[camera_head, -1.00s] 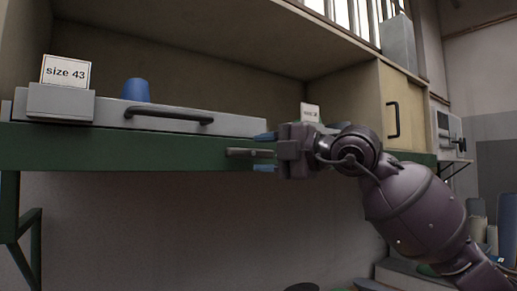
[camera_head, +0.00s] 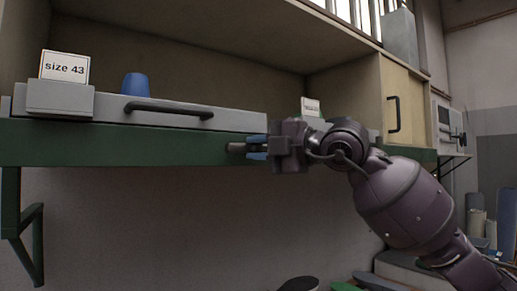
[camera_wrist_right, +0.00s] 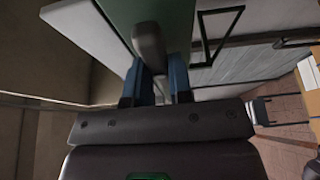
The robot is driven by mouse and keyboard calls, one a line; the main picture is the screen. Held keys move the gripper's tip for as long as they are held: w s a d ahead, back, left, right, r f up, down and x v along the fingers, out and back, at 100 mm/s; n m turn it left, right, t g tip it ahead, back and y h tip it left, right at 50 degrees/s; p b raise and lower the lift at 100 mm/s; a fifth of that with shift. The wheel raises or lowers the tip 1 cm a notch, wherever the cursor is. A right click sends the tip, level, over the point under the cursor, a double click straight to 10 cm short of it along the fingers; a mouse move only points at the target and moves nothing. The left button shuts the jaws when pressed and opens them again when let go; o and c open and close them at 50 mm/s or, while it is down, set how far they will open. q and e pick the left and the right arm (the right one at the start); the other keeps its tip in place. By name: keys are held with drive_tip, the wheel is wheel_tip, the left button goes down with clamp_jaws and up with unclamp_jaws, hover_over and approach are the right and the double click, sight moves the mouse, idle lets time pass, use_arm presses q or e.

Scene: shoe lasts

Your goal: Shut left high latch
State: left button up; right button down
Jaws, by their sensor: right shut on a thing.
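The latch (camera_head: 237,147) is a small grey handle on the front of the green shelf edge (camera_head: 110,143). My right gripper (camera_head: 254,148) has its blue fingers shut on the latch's right end. In the right wrist view the grey latch (camera_wrist_right: 149,42) sits between the two blue fingers of the right gripper (camera_wrist_right: 161,82), with the green edge behind it. Part of the latch is hidden by the fingers. My left gripper is not in view.
A grey drawer front with a black handle (camera_head: 168,107) lies above the green edge. A blue cup (camera_head: 135,84) and a "size 43" card (camera_head: 64,67) stand there. A cupboard door with a black handle (camera_head: 393,114) is at the right. Below the shelf is open room.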

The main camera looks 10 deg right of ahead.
drive_tip(key=n+g+h, duration=0.1)
drive_tip(key=n, duration=0.2)
drive_tip(key=shift+r+n+b, duration=0.1)
drive_tip(key=shift+n+b, duration=0.2)
drive_tip(key=shift+b, duration=0.1)
drive_tip(key=n+h, duration=0.2)
drive_tip(key=n, duration=0.1)
drive_tip(key=shift+a, duration=0.1)
drive_tip(key=n+h+b, duration=0.1)
drive_tip(key=n+h, duration=0.2)
drive_tip(key=n, duration=0.1)
drive_tip(key=shift+s+a+r, duration=0.1)
drive_tip(key=shift+a+n+h, duration=0.1)
drive_tip(key=shift+n+h, duration=0.3)
drive_tip(key=shift+n, duration=0.4)
drive_tip(key=shift+n+t+h+b, duration=0.3)
drive_tip(key=shift+n+h+b, duration=0.1)
drive_tip(key=shift+n, duration=0.2)
